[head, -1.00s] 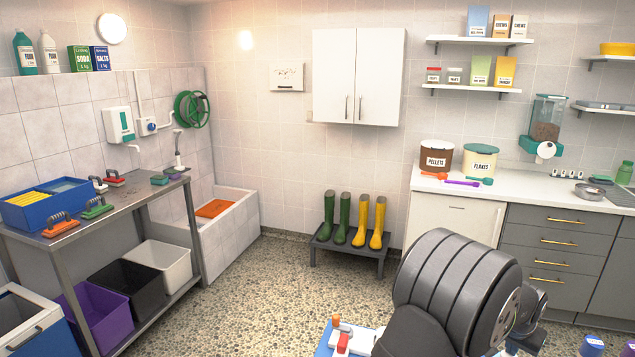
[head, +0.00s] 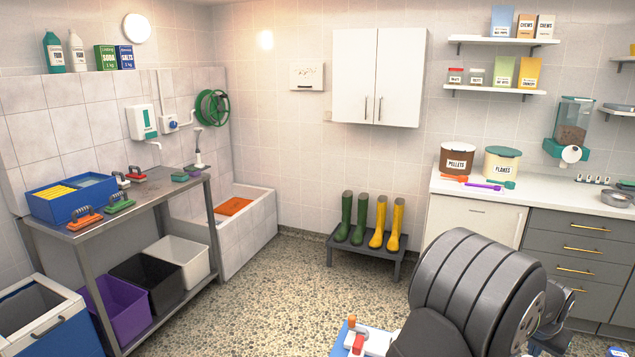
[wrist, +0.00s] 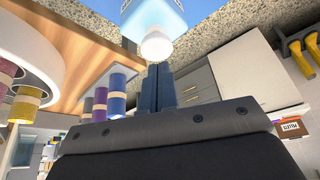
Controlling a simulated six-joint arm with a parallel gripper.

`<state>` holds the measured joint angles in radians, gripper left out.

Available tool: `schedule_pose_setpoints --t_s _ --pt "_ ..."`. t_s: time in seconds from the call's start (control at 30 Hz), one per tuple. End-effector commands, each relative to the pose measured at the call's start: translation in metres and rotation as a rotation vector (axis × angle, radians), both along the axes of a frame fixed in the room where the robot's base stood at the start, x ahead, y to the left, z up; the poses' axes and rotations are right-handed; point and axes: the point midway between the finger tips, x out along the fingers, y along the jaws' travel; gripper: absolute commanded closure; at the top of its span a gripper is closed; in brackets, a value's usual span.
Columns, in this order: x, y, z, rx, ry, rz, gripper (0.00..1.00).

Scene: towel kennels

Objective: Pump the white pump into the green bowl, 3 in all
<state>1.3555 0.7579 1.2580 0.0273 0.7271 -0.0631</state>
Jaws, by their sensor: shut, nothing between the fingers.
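In the head view a white pump-like piece (head: 377,341) stands on a blue thing at the bottom edge, beside orange and red pieces, partly behind my arm. In the wrist view a white rounded knob (wrist: 156,46) shows in front of a light blue body (wrist: 158,15); I cannot tell if it is the white pump's head. My gripper (wrist: 157,68) is shut and empty, its fingertips just below that knob in the picture. I cannot tell if they touch it. My gripper is out of sight in the head view. I see no green bowl in either view.
In the head view a steel bench (head: 150,195) stands left and a counter (head: 560,203) right.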

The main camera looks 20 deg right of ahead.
Motion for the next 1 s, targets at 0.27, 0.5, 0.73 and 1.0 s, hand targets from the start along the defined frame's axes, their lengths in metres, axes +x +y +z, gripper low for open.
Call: schedule_pose_setpoints --t_s 0.27,0.5,0.73,1.0 --pt "0.000 0.000 0.000 -0.001 0.000 0.000 1.00" --pt "0.000 0.000 0.000 -0.001 0.000 0.000 1.00" --pt "0.000 0.000 -0.007 -0.001 0.000 0.000 1.00" --pt "0.000 0.000 -0.017 0.000 0.000 0.000 1.00"
